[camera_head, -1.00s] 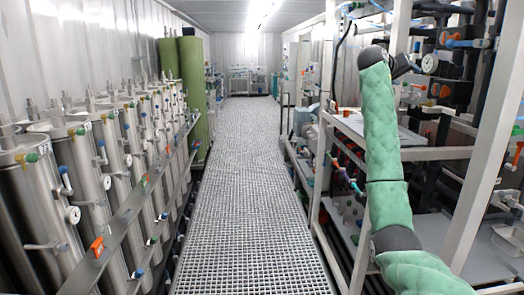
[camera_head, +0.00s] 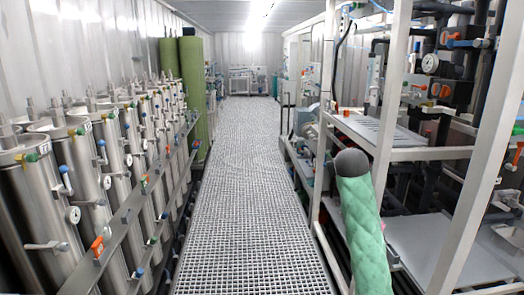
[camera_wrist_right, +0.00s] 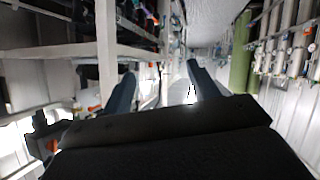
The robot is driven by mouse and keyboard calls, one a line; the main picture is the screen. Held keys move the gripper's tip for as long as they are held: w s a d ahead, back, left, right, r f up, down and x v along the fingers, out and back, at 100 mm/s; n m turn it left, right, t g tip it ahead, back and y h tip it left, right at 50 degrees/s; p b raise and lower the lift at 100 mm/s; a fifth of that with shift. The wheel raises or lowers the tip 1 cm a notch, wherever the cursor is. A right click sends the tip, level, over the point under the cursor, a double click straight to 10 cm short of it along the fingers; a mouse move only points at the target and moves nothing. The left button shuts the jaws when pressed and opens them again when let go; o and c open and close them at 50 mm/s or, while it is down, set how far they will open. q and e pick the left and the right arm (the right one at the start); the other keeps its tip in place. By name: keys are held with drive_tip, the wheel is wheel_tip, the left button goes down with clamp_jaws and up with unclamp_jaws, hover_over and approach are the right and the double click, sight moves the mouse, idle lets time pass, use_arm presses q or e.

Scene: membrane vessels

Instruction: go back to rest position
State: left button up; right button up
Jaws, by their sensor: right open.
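My right arm (camera_head: 363,235) stands in green padding at the lower right of the head view, in front of the white rack frame. Its dark rounded joint (camera_head: 351,163) is at the top; the gripper is hidden there. In the right wrist view my right gripper (camera_wrist_right: 163,88) has its two dark fingers spread apart with nothing between them. My left gripper and left arm are in no view.
Steel membrane vessels (camera_head: 90,185) line the left wall behind a metal rail (camera_head: 125,215). A white rack (camera_head: 400,154) with shelves, pipes and valves stands close on the right. The grated aisle floor (camera_head: 245,200) is clear.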

drive_tip(key=s+a+f+n+g+y, duration=0.1)
drive_tip(key=s+a+f, duration=0.2)
drive_tip(key=s+f, duration=0.65)
drive_tip(key=s+a+f+g+y, duration=0.25)
drive_tip(key=s+f, duration=0.35)
drive_tip(key=f, duration=0.7)
drive_tip(key=s+a+f+n+g, duration=0.1)
drive_tip(key=s+a+f, duration=0.3)
drive_tip(key=s+f, duration=0.55)
drive_tip(key=s+f+g, duration=0.3)
drive_tip(key=s+f, duration=1)
drive_tip(key=s, duration=0.3)
drive_tip(key=s+a+f+g, duration=0.1)
drive_tip(key=s+f+g, duration=0.2)
drive_tip(key=s+f, duration=1)
drive_tip(key=s, duration=0.3)
drive_tip(key=shift+s+a, duration=0.15)
drive_tip(key=shift+s, duration=0.25)
